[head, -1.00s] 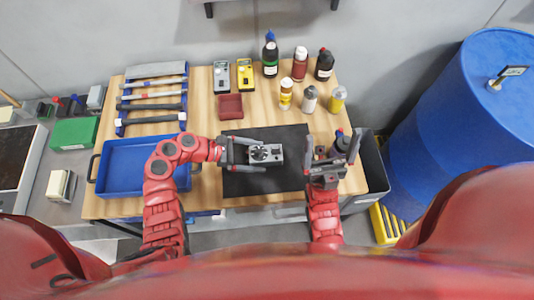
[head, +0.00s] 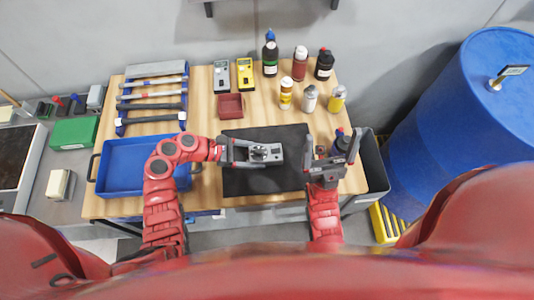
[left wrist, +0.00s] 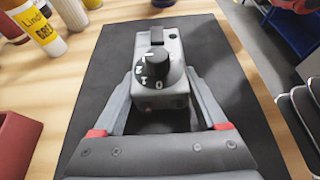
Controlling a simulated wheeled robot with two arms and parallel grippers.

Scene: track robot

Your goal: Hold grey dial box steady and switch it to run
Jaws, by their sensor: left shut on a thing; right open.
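The grey dial box (head: 268,153) stands on the black mat (head: 285,181) on the wooden bench. My left gripper (head: 248,152) comes at it from the left and is shut on its sides. In the left wrist view the box (left wrist: 172,97) sits between the two fingers (left wrist: 160,112), with its black dial (left wrist: 152,68) on top. White marks and a "0" show around the dial; the setting it points to is hard to read. My right gripper (head: 331,152) is open and empty, to the right of the box and apart from it.
Several bottles (head: 299,64) and two handheld meters (head: 245,75) stand at the back. A red tray (head: 231,106) lies behind the mat, a blue tray (head: 142,155) to the left. The mat's front is clear.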

